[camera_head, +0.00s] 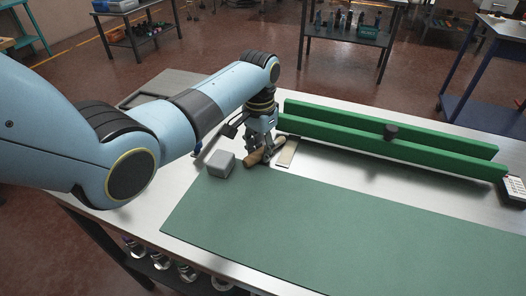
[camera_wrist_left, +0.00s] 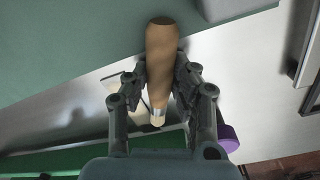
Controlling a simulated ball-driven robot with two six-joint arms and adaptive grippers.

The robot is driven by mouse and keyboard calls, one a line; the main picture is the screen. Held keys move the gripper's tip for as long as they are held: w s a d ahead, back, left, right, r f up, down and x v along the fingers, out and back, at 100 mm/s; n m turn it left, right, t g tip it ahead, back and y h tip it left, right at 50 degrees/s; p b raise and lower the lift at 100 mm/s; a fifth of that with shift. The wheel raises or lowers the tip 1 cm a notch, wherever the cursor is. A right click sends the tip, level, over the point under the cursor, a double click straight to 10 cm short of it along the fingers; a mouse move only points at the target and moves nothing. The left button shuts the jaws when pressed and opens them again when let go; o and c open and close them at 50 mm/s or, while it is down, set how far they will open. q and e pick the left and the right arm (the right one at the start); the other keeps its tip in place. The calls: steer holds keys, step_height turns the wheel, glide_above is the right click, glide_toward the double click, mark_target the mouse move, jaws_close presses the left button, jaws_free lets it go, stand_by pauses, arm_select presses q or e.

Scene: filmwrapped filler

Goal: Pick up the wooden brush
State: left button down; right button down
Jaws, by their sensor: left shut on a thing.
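The wooden brush (camera_head: 270,151) shows as a brown, rounded wooden handle by the upper left corner of the green mat. In the left wrist view the brush (camera_wrist_left: 161,48) runs lengthwise between the fingers, with a pale metallic band and a light tip towards the palm. My left gripper (camera_head: 259,150) points down and is shut on the brush, one finger on each side. The fingers hide part of it, and I cannot tell whether it touches the table. My right gripper is in neither view.
A grey block (camera_head: 220,165) stands left of the gripper. A pale flat piece (camera_head: 288,152) lies just right of it. The green mat (camera_head: 340,220) in front is clear.

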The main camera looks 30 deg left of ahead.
mark_target(262, 149)
arm_select(q)
steer(key=shift+r, duration=0.6)
step_height(262, 149, up, 3)
steer(key=shift+w+f, duration=0.1)
steer(key=w+d+r+b, duration=0.2)
steer(key=w+d+r, duration=0.3)
steer(key=d, duration=0.5)
step_height(262, 149, up, 2)
steer(key=shift+w+r+b, duration=0.1)
steer(key=shift+w+b, duration=0.15)
steer(key=shift+b, duration=0.1)
steer(key=shift+d, duration=0.1)
